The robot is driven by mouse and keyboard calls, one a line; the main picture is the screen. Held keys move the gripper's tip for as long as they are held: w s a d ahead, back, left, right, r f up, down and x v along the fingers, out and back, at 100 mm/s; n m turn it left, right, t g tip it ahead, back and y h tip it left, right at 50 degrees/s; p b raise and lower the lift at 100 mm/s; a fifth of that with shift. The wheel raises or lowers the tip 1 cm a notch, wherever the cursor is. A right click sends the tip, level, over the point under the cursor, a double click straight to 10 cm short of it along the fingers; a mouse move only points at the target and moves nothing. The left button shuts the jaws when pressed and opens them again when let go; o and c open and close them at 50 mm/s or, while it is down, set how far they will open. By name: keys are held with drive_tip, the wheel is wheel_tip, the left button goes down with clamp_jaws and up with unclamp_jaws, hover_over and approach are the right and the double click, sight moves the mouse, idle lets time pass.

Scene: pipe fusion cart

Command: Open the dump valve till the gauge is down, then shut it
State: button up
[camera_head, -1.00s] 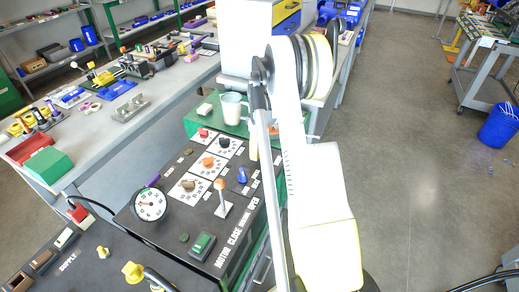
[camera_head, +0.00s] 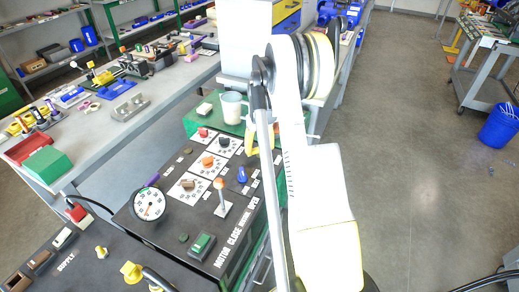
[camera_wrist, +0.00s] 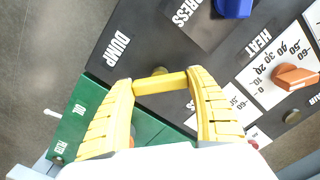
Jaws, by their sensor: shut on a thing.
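The yellow dump valve handle (camera_wrist: 160,84) lies across between my gripper's fingertips (camera_wrist: 160,88) in the wrist view, beside the DUMP lettering. My yellow fingers are shut on its two ends. In the head view my arm hides the handle, and part of my gripper (camera_head: 250,141) shows at the panel's far right edge. The round white gauge (camera_head: 149,204) stands at the panel's left. Its small red needle shows, but I cannot read the value surely.
The panel carries an orange-topped lever (camera_head: 219,185), a blue knob (camera_head: 242,175), and a green switch (camera_head: 202,245). A pale mug (camera_head: 232,108) stands on the green surface behind. Open floor lies to the right.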

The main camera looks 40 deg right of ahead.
sight(259, 147)
drive_tip(key=m, duration=0.4)
drive_tip(key=shift+m, duration=0.3)
drive_tip(key=m, duration=0.4)
drive_tip(key=shift+m+b, duration=0.3)
drive_tip(key=o, duration=1.2)
wheel_tip(259, 147, up, 12)
drive_tip(key=shift+r, duration=0.1)
